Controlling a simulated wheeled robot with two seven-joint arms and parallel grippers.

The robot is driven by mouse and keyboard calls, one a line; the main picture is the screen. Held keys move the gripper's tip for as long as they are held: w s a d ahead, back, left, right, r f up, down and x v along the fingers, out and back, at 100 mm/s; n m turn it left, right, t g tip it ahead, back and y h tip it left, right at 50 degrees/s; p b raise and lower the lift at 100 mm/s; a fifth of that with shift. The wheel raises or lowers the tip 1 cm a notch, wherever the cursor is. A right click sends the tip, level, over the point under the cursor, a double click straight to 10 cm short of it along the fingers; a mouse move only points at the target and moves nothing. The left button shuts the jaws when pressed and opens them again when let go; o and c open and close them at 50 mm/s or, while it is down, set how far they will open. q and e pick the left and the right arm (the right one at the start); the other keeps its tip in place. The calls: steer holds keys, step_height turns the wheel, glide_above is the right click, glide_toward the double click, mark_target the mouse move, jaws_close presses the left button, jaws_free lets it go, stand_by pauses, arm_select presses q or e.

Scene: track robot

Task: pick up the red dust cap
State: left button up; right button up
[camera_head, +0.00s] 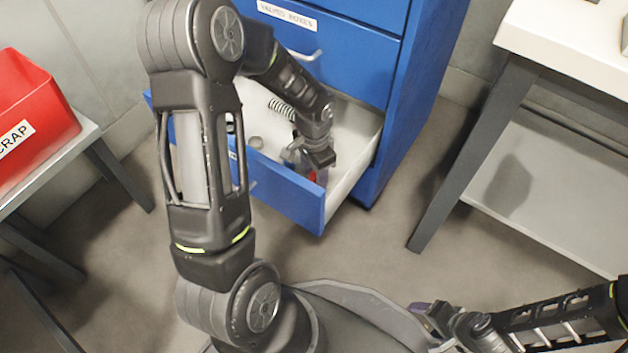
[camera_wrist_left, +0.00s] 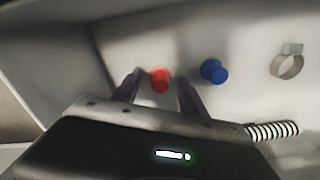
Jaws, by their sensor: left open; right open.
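The red dust cap (camera_wrist_left: 160,80) lies on the white floor of the open drawer. In the left wrist view it shows between the two open fingers of my left gripper (camera_wrist_left: 158,95), around their tips. I cannot tell whether the fingers touch it. In the head view a bit of red (camera_head: 312,176) shows just below my left gripper (camera_head: 312,172), which reaches down into the drawer; the rest of the cap is hidden there. My right gripper (camera_head: 428,312) is open and empty, low at the right of the head view, away from the drawer.
A blue cap (camera_wrist_left: 214,71), a metal clamp (camera_wrist_left: 287,62) and a spring (camera_wrist_left: 272,131) lie in the same drawer (camera_head: 285,192) of the blue cabinet. The drawer's walls stand close around my left gripper. A red scrap bin (camera_head: 35,100) stands at left, a white table (camera_head: 570,45) at right.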

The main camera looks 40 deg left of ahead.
arm_select(q)
steer(key=shift+c, duration=0.5)
jaws_close()
stand_by(0.3)
